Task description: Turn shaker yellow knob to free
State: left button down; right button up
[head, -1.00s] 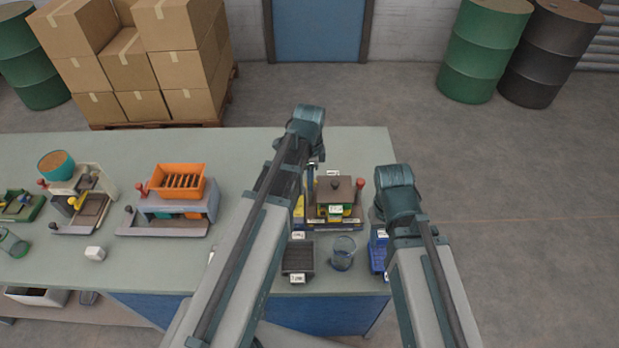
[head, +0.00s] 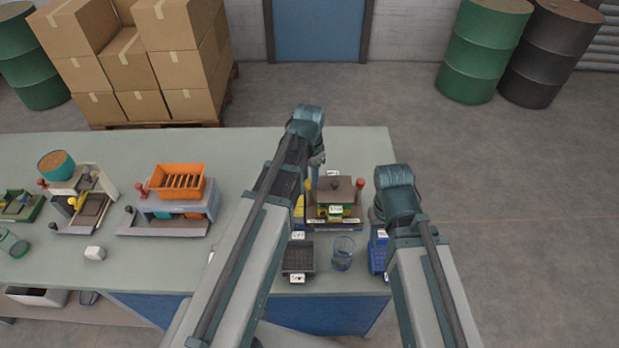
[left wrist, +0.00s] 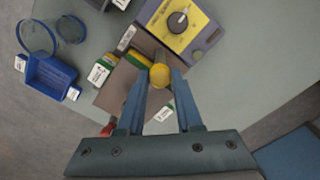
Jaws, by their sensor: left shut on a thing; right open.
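The yellow knob (left wrist: 160,76) is round and sits between the fingertips of my left gripper (left wrist: 161,82) in the left wrist view. The fingers touch it on both sides. Under it is a brown plate (left wrist: 118,92) with green-and-yellow labelled blocks (left wrist: 101,72) at its edge. In the head view this brown-topped unit (head: 345,188) stands near the right end of the bench, and my left arm hides part of it. My right arm hangs just right of it, and its jaws are hidden from view.
A yellow dial panel (left wrist: 182,20) lies close beyond the knob. A clear glass (head: 343,252), a dark tray (head: 298,257) and a blue tray (left wrist: 50,78) stand near the front edge. An orange hopper unit (head: 178,182) stands to the left.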

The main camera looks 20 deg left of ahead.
aim_at(309, 182)
dwell(0.3)
pick_arm(q)
jog(key=c, duration=0.6)
grip_release()
jog(key=shift+r, duration=0.1)
notch_tip(309, 182, up, 14)
jog(key=p, duration=1.3)
jog(key=shift+f+p, duration=0.2)
jog(key=shift+p, duration=0.2)
jog(key=shift+s, duration=0.1)
